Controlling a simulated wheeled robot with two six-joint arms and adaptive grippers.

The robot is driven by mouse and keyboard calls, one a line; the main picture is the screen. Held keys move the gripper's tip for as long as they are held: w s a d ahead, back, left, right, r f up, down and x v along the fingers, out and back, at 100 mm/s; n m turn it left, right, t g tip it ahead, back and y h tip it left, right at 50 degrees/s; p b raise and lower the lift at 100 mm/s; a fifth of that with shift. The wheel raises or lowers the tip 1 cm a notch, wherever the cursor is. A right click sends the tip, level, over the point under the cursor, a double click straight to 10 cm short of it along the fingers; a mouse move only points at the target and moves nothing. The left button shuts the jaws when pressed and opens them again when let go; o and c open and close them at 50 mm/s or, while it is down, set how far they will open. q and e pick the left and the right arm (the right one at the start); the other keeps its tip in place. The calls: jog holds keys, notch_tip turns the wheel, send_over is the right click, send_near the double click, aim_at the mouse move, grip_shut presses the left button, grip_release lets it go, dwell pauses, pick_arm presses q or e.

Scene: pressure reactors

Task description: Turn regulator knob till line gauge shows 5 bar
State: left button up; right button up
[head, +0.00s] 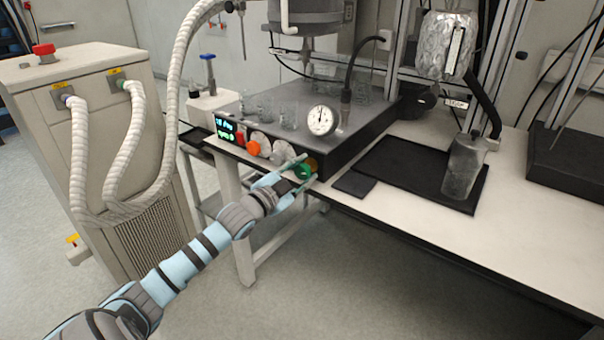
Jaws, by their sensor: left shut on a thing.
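My left gripper (302,173) reaches in from the lower left to the front face of the dark reactor base (345,150). Its fingers are around a green knob (303,172) near the right end of that face and are shut on it. A yellow-brown part shows just behind the knob. A round white gauge (321,120) stands on the base above the knob. Its needle points roughly up, and its numbers are too small to read. A small display (225,129) with green digits is at the left end of the face. My right gripper is not in view.
An orange knob (253,148) and a red button sit left of my gripper. Glassware stands on the base. A black tray (405,172) with a metal vessel (463,168) lies on the bench at right. A beige unit (80,110) with hoses stands at left.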

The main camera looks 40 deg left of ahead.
aim_at(301, 164)
pick_arm(q)
jog(key=shift+f+m, duration=0.1)
jog(key=shift+m, duration=0.3)
jog(key=o, duration=1.2)
notch_tip(301, 164, up, 10)
jog(key=shift+s+a+r, duration=0.1)
